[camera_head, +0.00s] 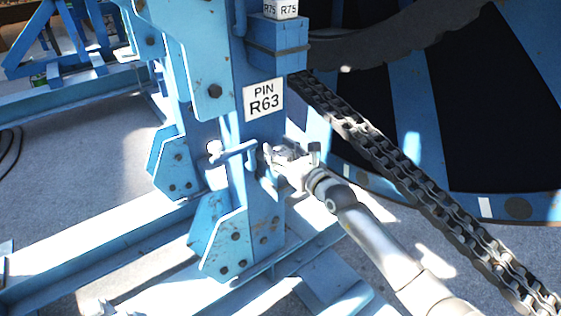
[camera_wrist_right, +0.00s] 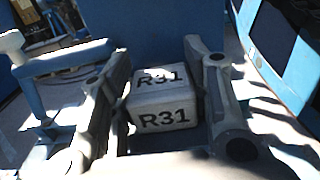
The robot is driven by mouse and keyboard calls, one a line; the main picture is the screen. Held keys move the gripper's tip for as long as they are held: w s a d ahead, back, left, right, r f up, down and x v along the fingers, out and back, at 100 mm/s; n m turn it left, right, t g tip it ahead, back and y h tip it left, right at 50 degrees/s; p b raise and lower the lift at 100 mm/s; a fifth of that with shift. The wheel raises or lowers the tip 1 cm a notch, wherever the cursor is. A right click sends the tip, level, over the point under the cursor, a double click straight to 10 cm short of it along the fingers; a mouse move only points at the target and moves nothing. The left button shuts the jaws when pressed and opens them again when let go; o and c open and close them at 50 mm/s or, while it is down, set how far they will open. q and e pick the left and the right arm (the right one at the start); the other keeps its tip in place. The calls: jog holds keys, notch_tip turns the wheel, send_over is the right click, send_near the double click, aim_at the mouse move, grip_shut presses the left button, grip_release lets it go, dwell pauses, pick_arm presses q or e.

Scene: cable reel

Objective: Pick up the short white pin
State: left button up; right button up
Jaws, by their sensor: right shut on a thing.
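A white block marked R31 (camera_wrist_right: 163,115) sits between the two fingers of my right gripper (camera_wrist_right: 155,62) in the right wrist view. The gripper is shut on it. No pin shaft shows, so I cannot tell if this block is the head of the short white pin. In the head view my right gripper (camera_head: 281,154) is at the right side of the blue upright (camera_head: 246,190), just below the PIN R63 sign (camera_head: 263,100). The block is hard to make out there. My left gripper is not in view.
A blue bar handle (camera_head: 237,151) with a white knob (camera_head: 214,148) juts out beside my right gripper. A heavy chain (camera_head: 400,172) slants down to the right behind my arm. A white block marked R75 (camera_head: 281,8) sits at the top. Blue floor beams (camera_head: 110,250) lie below.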

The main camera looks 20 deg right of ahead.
jog(key=shift+r, duration=0.1)
jog(key=c, duration=0.4)
jog(key=shift+o, duration=0.2)
notch_tip(320, 180, up, 10)
jog(key=shift+f+b, duration=0.1)
jog(key=shift+b, duration=0.5)
jog(key=shift+r, duration=0.2)
jog(key=shift+r+p, duration=0.65)
jog(key=shift+p, duration=0.05)
